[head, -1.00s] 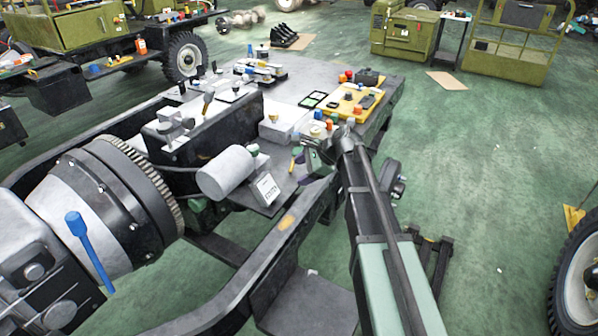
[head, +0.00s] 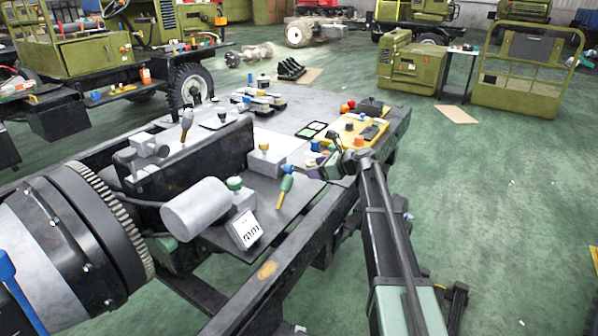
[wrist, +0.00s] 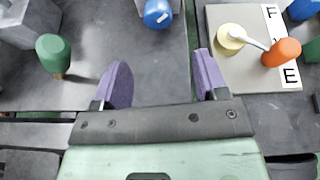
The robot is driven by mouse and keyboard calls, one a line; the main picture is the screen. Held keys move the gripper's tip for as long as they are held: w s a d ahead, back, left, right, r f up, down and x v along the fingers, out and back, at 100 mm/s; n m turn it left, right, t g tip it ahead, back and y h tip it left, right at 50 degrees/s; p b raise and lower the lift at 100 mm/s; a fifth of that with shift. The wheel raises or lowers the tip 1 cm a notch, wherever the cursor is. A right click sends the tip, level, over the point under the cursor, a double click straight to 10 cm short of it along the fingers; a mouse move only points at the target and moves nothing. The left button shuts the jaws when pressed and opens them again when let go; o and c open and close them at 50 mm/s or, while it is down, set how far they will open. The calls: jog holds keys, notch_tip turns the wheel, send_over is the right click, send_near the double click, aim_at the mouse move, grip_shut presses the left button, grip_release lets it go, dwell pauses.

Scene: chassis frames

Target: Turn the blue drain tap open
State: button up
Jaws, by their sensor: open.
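My gripper (head: 322,162) is open and empty above the deck; its purple fingers stand apart in the wrist view (wrist: 158,80). A round blue knob (wrist: 158,13) sits ahead of the gap between them, on a light block, not touching them. A small blue cap (head: 315,146) shows close by my gripper in the head view. I cannot tell which blue part is the drain tap.
A green-and-yellow handle (head: 286,185) stands left of my gripper; its green top shows in the wrist view (wrist: 53,52). A pale panel (wrist: 235,75) with a yellow knob (wrist: 230,38) and an orange knob (wrist: 282,52) lies to the right.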

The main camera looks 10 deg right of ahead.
aim_at(292, 168)
jog(key=shift+w+d+r+m, duration=0.1)
jog(key=shift+w+r+m, duration=0.2)
jog(key=shift+m, duration=0.3)
jog(key=shift+s+a+r, duration=0.2)
jog(key=shift+s+a, duration=0.05)
jog(key=shift+s, duration=0.1)
jog(key=b+x, duration=0.4)
jog(key=x, duration=0.6)
jog(key=shift+f, duration=0.1)
jog(key=shift+w+a, duration=0.3)
jog(key=c, duration=0.9)
